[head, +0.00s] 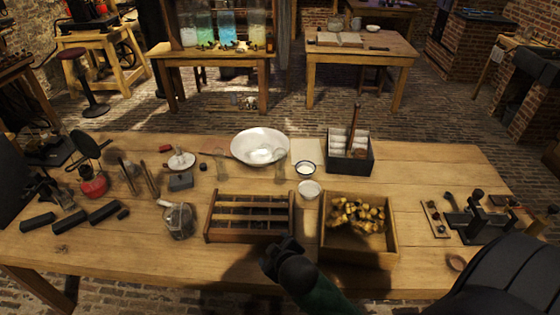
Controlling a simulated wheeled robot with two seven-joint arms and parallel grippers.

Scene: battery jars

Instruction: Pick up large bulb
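I cannot pick out the large bulb with certainty. Small clear glass pieces stand near the white bowl (260,147): one glass piece (279,173) at its front right and another (221,166) to its left. A clear glass jar (180,221) with dark contents stands left of the slatted wooden rack (208,222). My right gripper (283,247) is dark and sits over the front edge of the rack, coming in from the lower right. Its fingers are small and dark, so their opening is unclear. My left gripper is not in view.
A wooden box (390,232) of brass pieces stands right of the rack. A dark divided box (349,167) is behind it. Small white dishes (309,189) lie between. Metal apparatus (480,215) stands at right, black blocks (104,212) at left. Table (430,170) is bare at the back right.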

